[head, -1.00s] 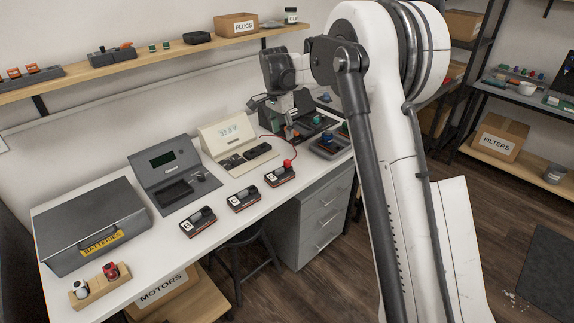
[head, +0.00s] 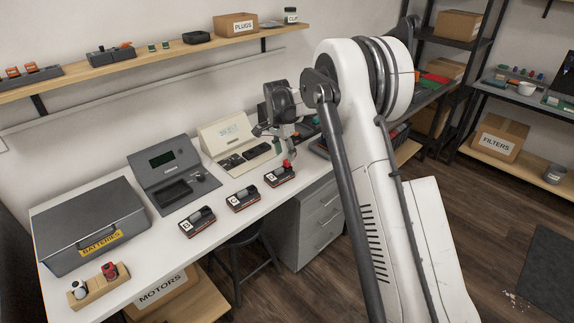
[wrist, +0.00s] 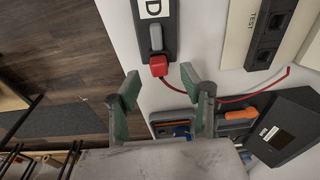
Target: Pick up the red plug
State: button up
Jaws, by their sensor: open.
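The red plug (wrist: 158,66) sits at the end of a dark module marked D (wrist: 156,30), with a red wire leading off to the right in the wrist view. The red plug also shows in the head view (head: 287,164), on the module near the table's front edge. My gripper (wrist: 160,82) is open and empty. In the wrist view its green fingertips stand on either side of the plug's line, with the plug just beyond them. I cannot tell their height above it. In the head view my gripper (head: 291,148) is small and close above the plug.
Two similar modules (head: 243,199) (head: 198,221) lie left along the bench. A cream tester (head: 232,140) and a grey device (head: 170,170) stand behind. In the wrist view, a dark box (wrist: 285,130) and an orange-handled item (wrist: 241,113) lie close to the right finger.

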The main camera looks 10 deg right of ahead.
aim_at(287, 165)
jog(key=f, duration=0.2)
jog(key=d+f, duration=0.1)
jog(key=f, duration=0.1)
jog(key=shift+w+f, duration=0.2)
jog(key=shift+c, duration=0.5)
grip_shut()
jog(key=shift+r, duration=0.1)
